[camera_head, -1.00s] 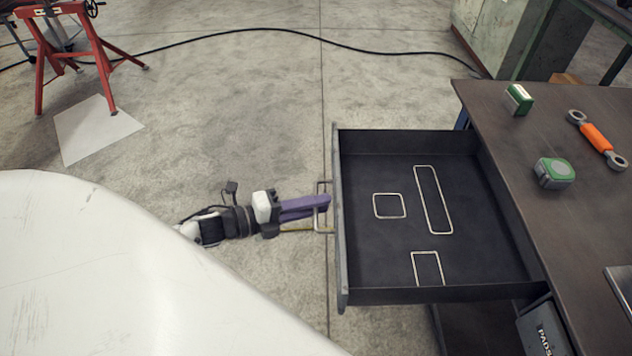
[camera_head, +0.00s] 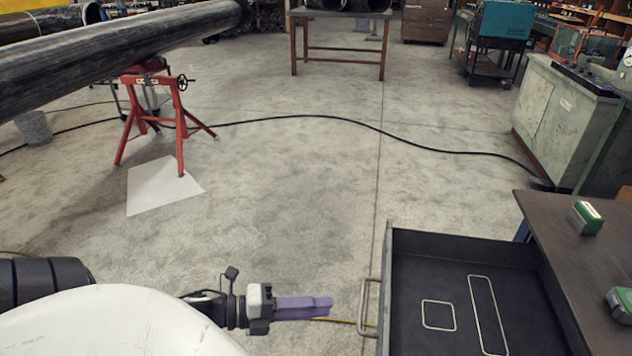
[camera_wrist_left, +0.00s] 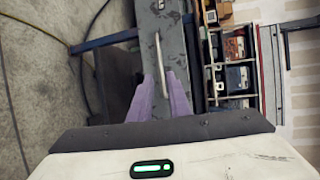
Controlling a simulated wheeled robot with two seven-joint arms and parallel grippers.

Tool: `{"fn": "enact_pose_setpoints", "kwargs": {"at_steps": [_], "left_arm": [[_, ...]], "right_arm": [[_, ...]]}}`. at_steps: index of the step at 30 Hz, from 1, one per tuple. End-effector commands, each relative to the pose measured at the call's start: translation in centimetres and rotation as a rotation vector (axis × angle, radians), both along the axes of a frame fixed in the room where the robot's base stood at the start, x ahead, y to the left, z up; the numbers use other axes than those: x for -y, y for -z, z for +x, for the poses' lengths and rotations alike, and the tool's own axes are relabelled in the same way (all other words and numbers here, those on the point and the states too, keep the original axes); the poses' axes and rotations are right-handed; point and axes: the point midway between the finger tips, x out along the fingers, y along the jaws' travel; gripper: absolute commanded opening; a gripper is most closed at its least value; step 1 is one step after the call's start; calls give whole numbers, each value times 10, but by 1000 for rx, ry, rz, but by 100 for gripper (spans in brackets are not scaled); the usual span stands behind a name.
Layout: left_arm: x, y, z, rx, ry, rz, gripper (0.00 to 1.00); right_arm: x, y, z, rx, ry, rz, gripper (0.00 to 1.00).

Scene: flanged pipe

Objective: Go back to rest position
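My left gripper (camera_head: 328,306) has purple fingers and points right toward the open drawer's handle (camera_head: 370,306) in the head view. A small gap lies between the fingertips and the handle. In the left wrist view the fingers of my left gripper (camera_wrist_left: 161,85) stand apart with nothing gripped between them. The handle (camera_wrist_left: 157,52) runs ahead of them along the grey drawer front. The dark drawer (camera_head: 420,254) is pulled out from the workbench (camera_head: 558,226), with pale rectangular outlines on its floor. My right gripper is not in view.
A green-and-white box (camera_head: 586,217) and a green-and-grey item (camera_head: 622,303) lie on the workbench. A red stand (camera_head: 165,125) bears a large dark pipe (camera_head: 110,45). A black cable (camera_head: 300,117) crosses the floor. The floor between the stand and drawer is open.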

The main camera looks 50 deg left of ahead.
Motion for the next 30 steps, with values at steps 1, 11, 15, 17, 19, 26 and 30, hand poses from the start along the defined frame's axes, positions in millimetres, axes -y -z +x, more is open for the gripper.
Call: {"fn": "enact_pose_setpoints", "kwargs": {"at_steps": [1,11,15,17,19,26,30], "left_arm": [[0,0,0,1,0,0,17],[0,0,0,1,0,1,17],[0,0,0,0,-1,0,17],[1,2,0,-8,-10,-11,17],[6,9,-1,-49,-53,-60,17],[58,70,-22,-464,-472,-574,17],[108,103,-51,-757,-752,-936,17]], "right_arm": [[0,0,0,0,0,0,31],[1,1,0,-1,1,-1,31],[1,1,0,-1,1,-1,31],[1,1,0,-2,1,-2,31],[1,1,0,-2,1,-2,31],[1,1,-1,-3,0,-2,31],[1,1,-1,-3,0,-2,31]]}}
